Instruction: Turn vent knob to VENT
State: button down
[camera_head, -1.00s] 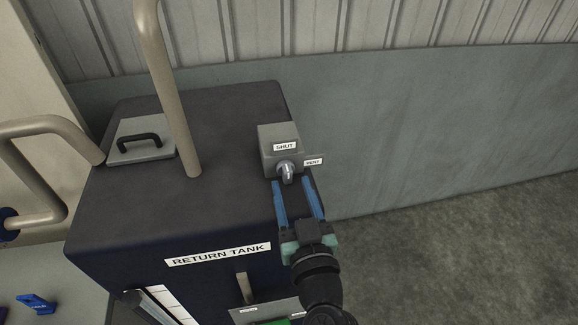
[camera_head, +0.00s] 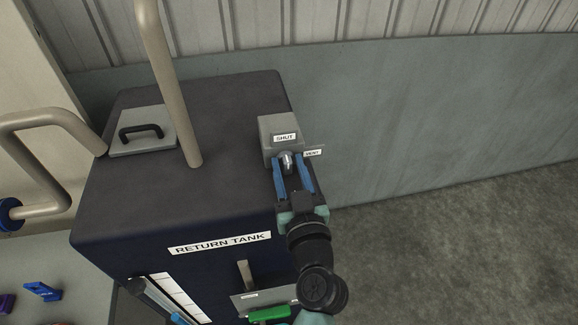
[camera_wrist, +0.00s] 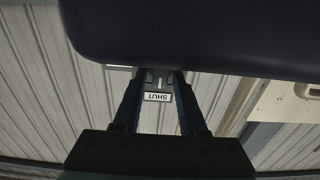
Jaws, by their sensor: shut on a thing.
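The vent knob (camera_head: 286,161) is a small metal knob on the front of a grey box on top of the return tank, at its right edge. A SHUT label (camera_head: 285,138) is above the knob and a VENT label (camera_head: 313,153) is to its right. My gripper (camera_head: 291,166) reaches the knob from the front, its blue fingers on either side of it and shut on it. In the wrist view the fingers (camera_wrist: 160,78) frame the knob, and the SHUT label (camera_wrist: 158,97) shows upside down between them. The knob's exact pointing direction is hard to tell.
The dark return tank (camera_head: 150,205) lies left of my gripper. A tan pipe (camera_head: 170,85) rises from its top, beside a hatch with a black handle (camera_head: 141,131). A green object (camera_head: 268,313) is below at the tank's front. The floor at right is clear.

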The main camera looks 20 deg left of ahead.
dwell(0.3)
jog(key=m+b, duration=0.1)
jog(key=m, duration=0.3)
jog(key=shift+d+f+b, duration=0.15)
jog(key=shift+b, duration=0.2)
jog(key=m, duration=0.4)
jog(key=shift+w+d, duration=0.1)
jog(key=shift+w, duration=0.05)
jog(key=m, duration=0.5)
jog(key=shift+d+f, duration=0.1)
jog(key=m, duration=0.3)
jog(key=shift+w+f+m, duration=0.1)
jog(key=shift+f+m, duration=0.1)
jog(key=shift+m, duration=0.1)
jog(key=shift+a+f, duration=0.1)
jog(key=shift+a, duration=0.1)
jog(key=c, duration=0.8)
grip_release()
jog(key=shift+o, duration=0.2)
